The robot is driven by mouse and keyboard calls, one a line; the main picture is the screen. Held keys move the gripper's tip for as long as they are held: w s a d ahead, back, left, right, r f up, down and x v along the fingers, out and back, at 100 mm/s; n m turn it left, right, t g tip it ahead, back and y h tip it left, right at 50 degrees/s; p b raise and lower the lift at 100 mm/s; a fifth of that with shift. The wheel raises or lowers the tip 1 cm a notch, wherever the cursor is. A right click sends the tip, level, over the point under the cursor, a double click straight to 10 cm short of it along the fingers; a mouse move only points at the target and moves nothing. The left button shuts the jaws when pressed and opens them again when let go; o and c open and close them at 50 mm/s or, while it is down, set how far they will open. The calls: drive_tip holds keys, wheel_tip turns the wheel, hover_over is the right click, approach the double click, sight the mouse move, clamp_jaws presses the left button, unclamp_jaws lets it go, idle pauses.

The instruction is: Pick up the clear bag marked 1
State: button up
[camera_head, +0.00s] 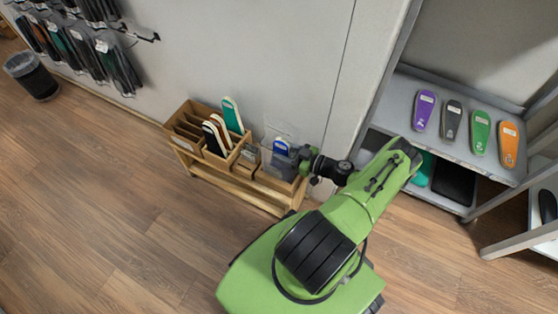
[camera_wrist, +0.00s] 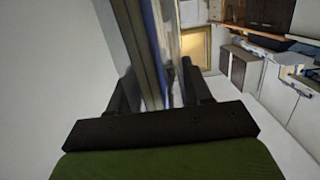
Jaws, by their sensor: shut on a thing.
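My gripper (camera_head: 297,161) reaches in from the right over the right end of a wooden organizer rack (camera_head: 242,190) by the wall. In the wrist view, the two dark fingers of my gripper (camera_wrist: 160,90) stand either side of a thin upright packet with clear, shiny film, the clear bag (camera_wrist: 151,45), and are shut on it. In the head view, the clear bag (camera_head: 280,160) shows grey and blue contents at the rack's right section, just left of my gripper. Its marking is too small to read. I cannot tell whether its lower edge touches the rack.
Several insoles (camera_head: 232,115) stand in the rack's left sections. A grey shelf (camera_head: 395,115) at the right holds purple, grey, green and orange insoles. Dark packets hang on the wall at upper left, above a bin (camera_head: 32,76). The wooden floor in front is clear.

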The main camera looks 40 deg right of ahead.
drive_tip(key=shift+c, duration=1.1)
wheel_tip(320, 180, up, 10)
drive_tip(key=p, duration=0.4)
